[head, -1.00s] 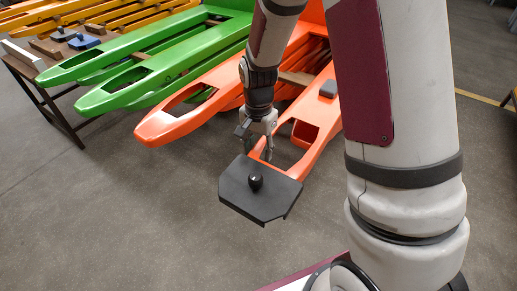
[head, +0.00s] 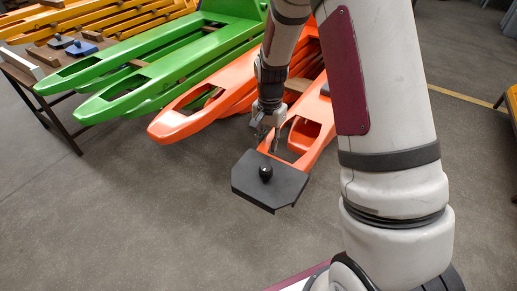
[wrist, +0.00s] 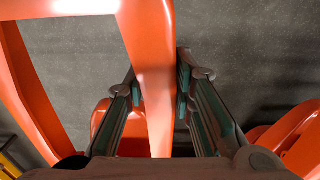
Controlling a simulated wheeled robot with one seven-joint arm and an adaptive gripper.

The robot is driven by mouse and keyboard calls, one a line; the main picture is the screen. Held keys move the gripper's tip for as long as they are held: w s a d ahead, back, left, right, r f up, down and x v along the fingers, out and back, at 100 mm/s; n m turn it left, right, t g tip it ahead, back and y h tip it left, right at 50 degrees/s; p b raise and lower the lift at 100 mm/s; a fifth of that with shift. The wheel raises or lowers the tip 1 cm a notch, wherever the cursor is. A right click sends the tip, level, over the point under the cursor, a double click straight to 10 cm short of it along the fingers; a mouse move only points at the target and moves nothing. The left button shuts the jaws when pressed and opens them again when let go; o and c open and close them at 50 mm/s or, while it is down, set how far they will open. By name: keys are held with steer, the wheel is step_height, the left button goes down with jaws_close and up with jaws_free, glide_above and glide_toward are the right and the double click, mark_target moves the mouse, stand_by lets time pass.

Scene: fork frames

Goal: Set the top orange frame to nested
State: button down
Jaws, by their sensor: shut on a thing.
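Orange fork frames (head: 184,124) lie in a stack, their long prongs pointing toward me. Part of the stack is hidden behind my arm. My gripper (head: 268,132) is at the right orange prong (head: 311,134), which has a window-like opening. In the wrist view, my gripper (wrist: 160,88) has a finger on each side of an orange rail (wrist: 148,55) and is shut on it. More orange parts show below the rail. I cannot tell how far the gripped frame sits from the one under it.
A dark plate with a round black knob (head: 265,172) is just in front of the gripped prong's near end. Green frames (head: 120,100) lie to the left, with yellow frames (head: 100,20) beyond. A table (head: 60,118) stands at far left. Grey floor is open in front.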

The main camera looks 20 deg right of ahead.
steer(key=w+d, duration=0.2)
steer(key=w+d+p, duration=0.1)
steer(key=w+d, duration=0.1)
steer(key=d, duration=0.1)
steer(key=w+d, duration=0.2)
steer(key=d, duration=0.1)
steer(key=shift+d+r+p, duration=0.15)
steer(key=shift+d+p, duration=0.1)
steer(key=shift+p, duration=0.15)
steer(key=c, duration=1.5)
jaws_free()
steer(key=shift+o, duration=0.7)
steer(key=shift+s+a, duration=0.1)
steer(key=shift+a, duration=0.05)
step_height(320, 180, up, 12)
